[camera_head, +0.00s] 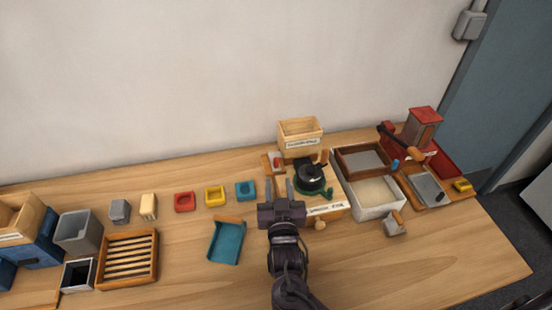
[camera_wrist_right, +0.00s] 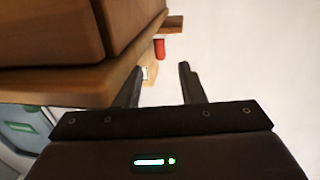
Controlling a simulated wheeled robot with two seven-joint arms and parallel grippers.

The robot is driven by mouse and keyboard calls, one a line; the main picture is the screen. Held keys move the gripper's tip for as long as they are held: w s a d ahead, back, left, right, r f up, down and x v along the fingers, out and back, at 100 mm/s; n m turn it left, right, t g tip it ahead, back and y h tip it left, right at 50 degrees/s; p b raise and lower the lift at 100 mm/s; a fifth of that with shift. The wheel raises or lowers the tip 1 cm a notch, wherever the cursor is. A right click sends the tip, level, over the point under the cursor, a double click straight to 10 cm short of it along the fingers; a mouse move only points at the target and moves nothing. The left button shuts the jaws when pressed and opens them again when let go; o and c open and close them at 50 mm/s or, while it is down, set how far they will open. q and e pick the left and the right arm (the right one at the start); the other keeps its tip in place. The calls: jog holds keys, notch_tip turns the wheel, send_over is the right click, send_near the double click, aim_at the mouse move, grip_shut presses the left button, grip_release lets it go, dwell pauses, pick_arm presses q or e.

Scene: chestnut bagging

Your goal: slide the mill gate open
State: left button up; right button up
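A small red knob (camera_head: 277,162) sits on a grey and wooden piece at the left of the black, round-topped mill (camera_head: 311,176), which has a wooden handle and green base. I cannot tell for sure whether this red knob belongs to the mill gate. My right gripper (camera_head: 279,184) is open, its two fingers apart and pointing toward the red knob from the front. In the right wrist view, the red piece (camera_wrist_right: 159,49) shows beyond the open fingers, with nothing between them. My left gripper is not in view.
A labelled wooden box (camera_head: 300,138) stands behind the mill. A white tray (camera_head: 378,207) and a red-topped grinder (camera_head: 423,125) are on the right. A teal scoop (camera_head: 227,242) lies left of my right arm. The front table is mostly clear.

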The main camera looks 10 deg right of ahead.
aim_at(276, 164)
jog(key=w, duration=0.2)
jog(key=w+p, duration=0.1)
jog(key=w, duration=0.1)
jog(key=w+d, duration=0.1)
jog(key=w, duration=0.1)
jog(key=shift+r+p, duration=0.15)
jog(key=shift+p, duration=0.15)
jog(key=shift+w, duration=0.35)
jog(key=shift+s, duration=0.1)
jog(key=shift+c, duration=0.6)
grip_shut()
